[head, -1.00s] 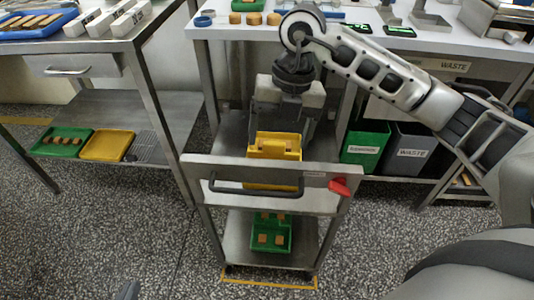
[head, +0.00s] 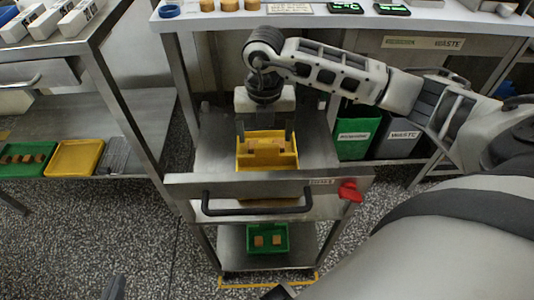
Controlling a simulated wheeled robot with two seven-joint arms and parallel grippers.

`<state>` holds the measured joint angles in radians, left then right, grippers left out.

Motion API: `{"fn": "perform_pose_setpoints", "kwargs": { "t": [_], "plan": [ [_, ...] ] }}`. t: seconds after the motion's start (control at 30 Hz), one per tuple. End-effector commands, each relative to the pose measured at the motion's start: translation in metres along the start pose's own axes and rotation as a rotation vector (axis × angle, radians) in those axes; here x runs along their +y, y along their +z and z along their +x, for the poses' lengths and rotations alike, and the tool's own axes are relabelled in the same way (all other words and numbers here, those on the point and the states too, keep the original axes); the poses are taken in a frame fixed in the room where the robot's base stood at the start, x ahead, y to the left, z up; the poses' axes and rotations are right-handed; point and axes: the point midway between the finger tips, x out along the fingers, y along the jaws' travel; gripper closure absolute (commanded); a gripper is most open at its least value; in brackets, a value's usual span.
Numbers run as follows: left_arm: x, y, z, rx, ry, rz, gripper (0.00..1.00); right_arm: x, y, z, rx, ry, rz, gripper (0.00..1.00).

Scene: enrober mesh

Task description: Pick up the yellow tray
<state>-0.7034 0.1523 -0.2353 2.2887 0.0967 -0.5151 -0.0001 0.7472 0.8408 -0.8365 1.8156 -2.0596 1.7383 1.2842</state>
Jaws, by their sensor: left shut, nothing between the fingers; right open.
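A yellow tray (head: 267,164) with raised walls stands on the top deck of a steel cart, with light brown pieces (head: 266,147) in it. My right gripper (head: 266,138) points down over its far part, jaws open, one finger near each side. I cannot tell whether the fingers touch the tray. A second yellow tray (head: 75,158), flat and empty, lies on the low shelf at the left.
The cart (head: 190,184) has a black handle (head: 255,210) and a red knob (head: 350,191) in front. A green tray (head: 282,249) with brown pieces sits on its lower deck. Bins (head: 355,137) stand right of the cart. A white worktop (head: 230,22) runs behind.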

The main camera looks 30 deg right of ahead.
Motion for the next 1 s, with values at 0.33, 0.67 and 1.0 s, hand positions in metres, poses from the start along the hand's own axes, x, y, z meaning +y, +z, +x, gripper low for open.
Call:
{"fn": "perform_pose_setpoints", "kwargs": {
  "t": [0.33, 0.67, 1.0],
  "plan": [
    [0.0, 0.012, 0.006, -0.026, 0.007, -0.008, 1.0, -0.005, -0.001, 0.047, 0.002, -0.001, 0.0, 0.2],
    [-0.001, 0.011, 0.01, -0.025, 0.008, -0.005, 1.0, -0.005, -0.001, 0.05, 0.0, 0.0, 0.0, 0.28],
    [0.0, 0.008, 0.008, -0.016, 0.008, -0.004, 1.0, -0.005, -0.001, 0.049, -0.001, 0.001, 0.0, 0.96]
  ]
}}
